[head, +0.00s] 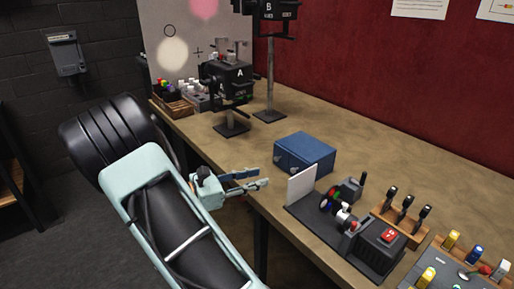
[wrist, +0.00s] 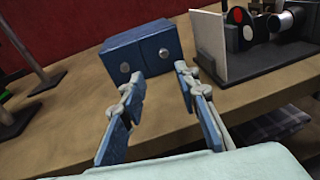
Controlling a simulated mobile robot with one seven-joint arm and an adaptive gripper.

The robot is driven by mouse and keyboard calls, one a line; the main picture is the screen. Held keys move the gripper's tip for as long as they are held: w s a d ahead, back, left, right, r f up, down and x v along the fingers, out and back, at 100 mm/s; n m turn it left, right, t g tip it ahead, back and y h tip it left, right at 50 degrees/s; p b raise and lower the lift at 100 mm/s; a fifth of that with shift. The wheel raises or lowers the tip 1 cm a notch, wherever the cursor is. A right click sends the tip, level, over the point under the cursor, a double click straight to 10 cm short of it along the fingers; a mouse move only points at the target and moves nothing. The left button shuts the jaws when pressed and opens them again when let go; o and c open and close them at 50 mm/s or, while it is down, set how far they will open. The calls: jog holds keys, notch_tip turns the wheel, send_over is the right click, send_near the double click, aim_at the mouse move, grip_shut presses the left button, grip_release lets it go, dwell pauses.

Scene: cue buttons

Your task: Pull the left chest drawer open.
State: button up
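The blue chest (head: 308,150) stands on the workbench, its front facing the bench's near edge. In the wrist view the chest (wrist: 140,48) shows two drawer fronts side by side, both apparently closed.
A white upright panel (head: 301,186) on a dark base with small devices stands right of the chest. Black stands (head: 270,115) rise behind it to the left. Bare bench (head: 235,160) lies left of the chest.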

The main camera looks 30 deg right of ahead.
aim_at(275, 159)
jog(key=w, duration=0.1)
jog(key=w+f+n+t, duration=0.1)
jog(key=w, duration=0.1)
jog(key=w+n+t+h, duration=0.1)
jog(key=w, duration=0.1)
jog(key=shift+a+f, duration=0.2)
jog(key=shift+a, duration=0.05)
jog(key=shift+w+d+t, duration=0.1)
jog(key=shift+d+t, duration=0.1)
jog(key=shift+t, duration=0.2)
jog(key=d, duration=1)
jog(key=shift+w+d, duration=0.1)
jog(key=shift+w, duration=0.3)
grip_shut()
